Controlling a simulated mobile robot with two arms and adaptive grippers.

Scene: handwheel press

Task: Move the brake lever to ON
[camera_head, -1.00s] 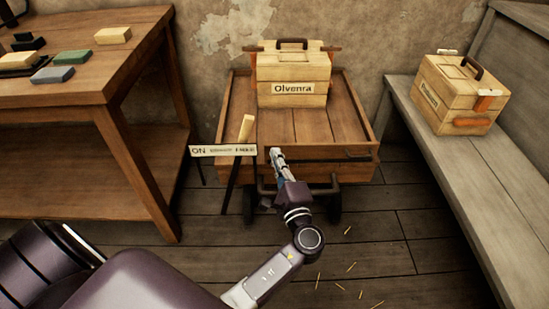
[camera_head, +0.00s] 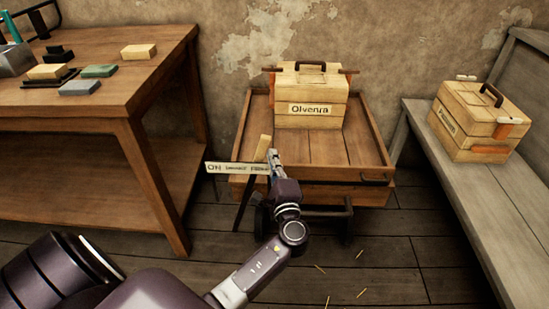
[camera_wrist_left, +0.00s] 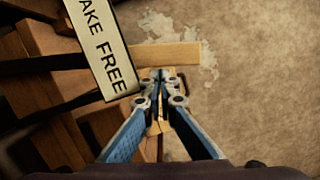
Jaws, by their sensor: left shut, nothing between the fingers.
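The brake lever has a pale wooden handle (camera_head: 262,147) on a dark shaft beside the cart's left front corner. It leans to the right and crosses the right part of a pale label plate (camera_head: 232,168) with ON at its left end. In the left wrist view the plate (camera_wrist_left: 100,45) reads "AKE FREE", and a pale wooden bar, probably the handle (camera_wrist_left: 168,56), lies just beyond my fingertips. My left gripper (camera_head: 273,156) is shut and empty, just right of the handle; I cannot tell whether they touch. My right gripper is not in view.
A wooden cart (camera_head: 377,160) carries a crate marked Olvenra (camera_head: 310,95). A workbench (camera_head: 150,100) with several blocks stands at the left. A grey bench (camera_head: 480,190) with another crate (camera_head: 478,120) stands at the right. The floor in front is mostly clear.

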